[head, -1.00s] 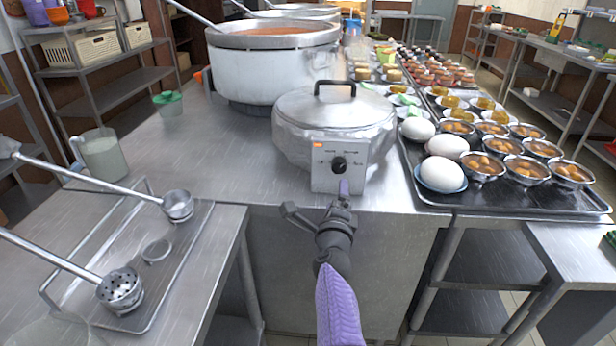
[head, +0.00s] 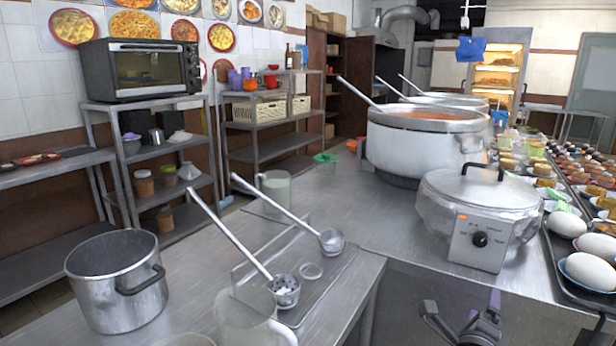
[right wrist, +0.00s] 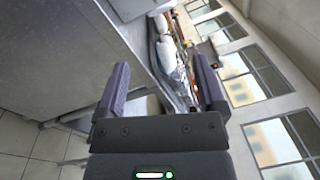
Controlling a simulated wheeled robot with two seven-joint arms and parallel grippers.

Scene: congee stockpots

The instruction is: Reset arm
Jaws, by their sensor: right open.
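My right gripper (head: 462,318) is low in the head view, in front of the counter's front side below the lidded cooker. It is open and empty. In the right wrist view its two purple-grey fingers (right wrist: 160,90) stand wide apart with nothing between them. The cooker (head: 480,215) is silver with a black lid handle and a dial box on its front; the gripper is apart from it. My left gripper is not in view.
A large pot of orange congee (head: 425,140) stands behind the cooker. Two ladles lie on a metal tray (head: 325,270) beside an empty stockpot (head: 117,280). Eggs (head: 590,272) sit on a dark tray at the right. A steel shelf with a toaster oven (head: 140,75) stands at the left.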

